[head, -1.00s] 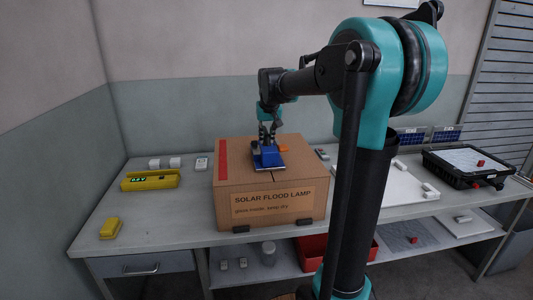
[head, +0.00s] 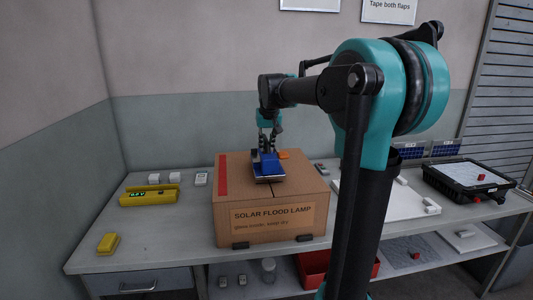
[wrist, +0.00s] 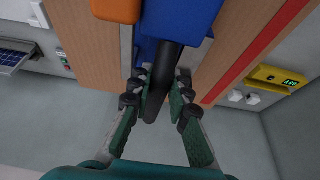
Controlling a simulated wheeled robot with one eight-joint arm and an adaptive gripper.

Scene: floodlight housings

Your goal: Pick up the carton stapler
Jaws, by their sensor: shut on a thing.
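The carton stapler is blue with a dark handle and a pale base plate; in the head view the stapler (head: 268,167) is at the top of the cardboard carton (head: 270,222), near its middle. My gripper (head: 268,146) comes down on it from above. In the wrist view the fingers of my gripper (wrist: 160,105) are shut on the dark handle of the stapler (wrist: 180,18). I cannot tell from these views whether its base touches the carton top.
A yellow case (head: 148,196) and a yellow block (head: 108,243) are on the bench to the left. A white board (head: 385,196) and a black case (head: 468,182) are to the right.

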